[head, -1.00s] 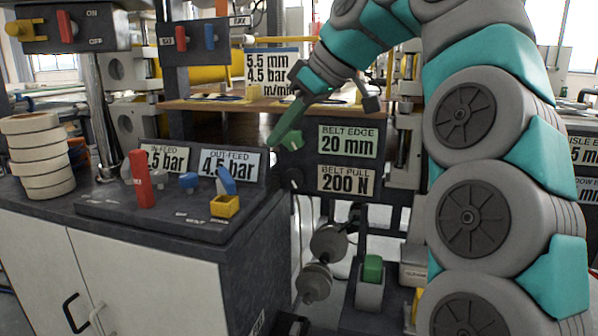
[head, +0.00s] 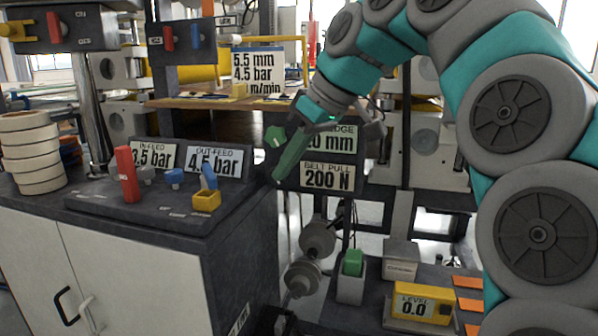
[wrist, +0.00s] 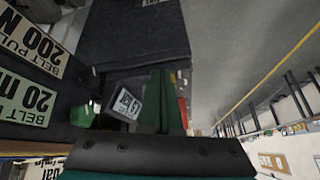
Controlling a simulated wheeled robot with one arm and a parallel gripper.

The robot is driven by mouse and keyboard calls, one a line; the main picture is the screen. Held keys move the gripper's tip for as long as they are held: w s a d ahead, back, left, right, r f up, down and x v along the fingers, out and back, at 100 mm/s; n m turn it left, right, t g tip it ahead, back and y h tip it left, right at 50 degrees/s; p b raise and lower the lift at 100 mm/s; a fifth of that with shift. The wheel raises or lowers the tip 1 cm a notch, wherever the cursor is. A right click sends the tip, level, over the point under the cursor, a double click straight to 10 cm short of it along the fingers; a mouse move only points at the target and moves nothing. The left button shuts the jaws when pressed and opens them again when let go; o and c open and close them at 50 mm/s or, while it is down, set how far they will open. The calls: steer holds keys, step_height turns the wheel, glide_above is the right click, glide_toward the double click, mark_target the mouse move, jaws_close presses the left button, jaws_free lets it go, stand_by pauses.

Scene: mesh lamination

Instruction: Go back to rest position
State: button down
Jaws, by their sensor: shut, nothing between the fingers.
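My gripper (head: 284,172) hangs from my teal and grey arm in the middle of the head view. Its green fingers point down and left and are shut with nothing between them. In the wrist view my gripper (wrist: 163,80) shows as two green fingers side by side. In the head view the fingers stand in front of the panel with the belt pull sign (head: 327,178) and the belt edge sign (head: 345,143), which my gripper partly covers. A green knob (head: 275,138) is just left of the fingers. I cannot tell whether they touch anything.
A dark-topped cabinet (head: 130,265) at left bears a control box with a red lever (head: 127,174) and a yellow block (head: 206,200). Stacked tape rolls (head: 32,152) stand at far left. Low at right are a yellow level gauge (head: 422,304) and a green-topped block (head: 352,264).

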steer(key=s+d+f+m+g+h, duration=0.1)
steer(key=s+d+f+m+h, duration=0.1)
steer(key=s+d+f, duration=0.3)
steer(key=s+d+f+m+g+h, duration=0.2)
steer(key=s+d+f+m, duration=0.3)
steer(key=s+f, duration=0.9)
steer(key=s+d+f+m+g+h, duration=0.1)
steer(key=s+d+f+m, duration=0.3)
steer(key=f, duration=1.1)
steer(key=s+d, duration=0.3)
steer(key=s, duration=0.3)
steer(key=shift+s+h, duration=0.25)
steer(key=shift+h, duration=0.15)
